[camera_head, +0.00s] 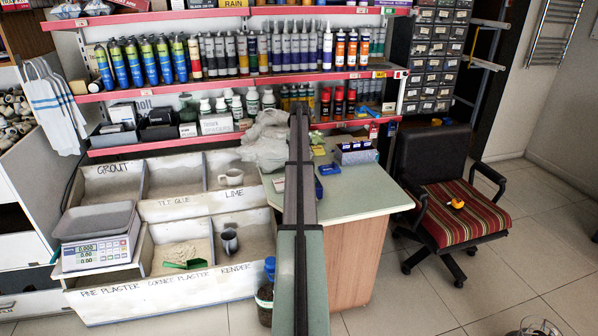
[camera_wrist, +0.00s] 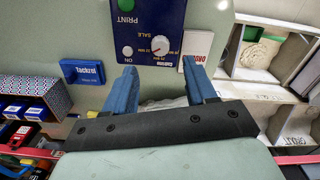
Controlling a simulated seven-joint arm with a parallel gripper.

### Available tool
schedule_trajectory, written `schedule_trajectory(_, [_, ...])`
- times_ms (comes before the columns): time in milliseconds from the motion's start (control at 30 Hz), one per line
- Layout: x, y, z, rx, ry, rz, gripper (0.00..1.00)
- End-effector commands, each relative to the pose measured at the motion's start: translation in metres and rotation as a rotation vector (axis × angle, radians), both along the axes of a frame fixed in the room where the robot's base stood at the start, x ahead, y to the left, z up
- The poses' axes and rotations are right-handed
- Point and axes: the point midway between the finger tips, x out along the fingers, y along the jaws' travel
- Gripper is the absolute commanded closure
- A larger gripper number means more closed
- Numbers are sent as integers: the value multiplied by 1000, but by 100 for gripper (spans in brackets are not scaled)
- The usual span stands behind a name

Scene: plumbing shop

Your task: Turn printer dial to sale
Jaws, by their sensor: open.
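In the wrist view the printer (camera_wrist: 150,14) is a dark blue panel with a green PRINT button, a white ON button and the word SALE. Its white dial (camera_wrist: 161,45) sits near the panel's lower right, with small markings around it and a reddish mark on it. The lettering appears turned, and I cannot tell which marking the dial points at. My gripper (camera_wrist: 163,78) has two blue fingers, spread apart and empty, just short of the panel's near edge, with the dial ahead of the gap. In the head view my arm hides most of the printer.
A small blue Tackrel box (camera_wrist: 82,71) lies beside the printer, with a checkered carton (camera_wrist: 37,89) farther left. A white and red box (camera_wrist: 195,72) lies close to the right finger. The pale green counter (camera_head: 370,195) has free room at its right. Plaster bins (camera_head: 185,225) stand left.

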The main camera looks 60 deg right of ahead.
Motion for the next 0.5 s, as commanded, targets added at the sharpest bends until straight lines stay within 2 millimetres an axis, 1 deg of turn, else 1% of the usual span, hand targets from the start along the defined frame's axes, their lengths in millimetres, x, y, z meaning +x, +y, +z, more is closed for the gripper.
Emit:
schedule_trajectory(33, [0, 1, -10, 2, 1, 0, 44])
schedule_trajectory(200, [0, 1, -38, 2, 1, 0, 44])
schedule_trajectory(400, [0, 0, -62, 1, 0, 0, 44])
schedule_trajectory(500, [0, 0, -68, 1, 0, 0, 44])
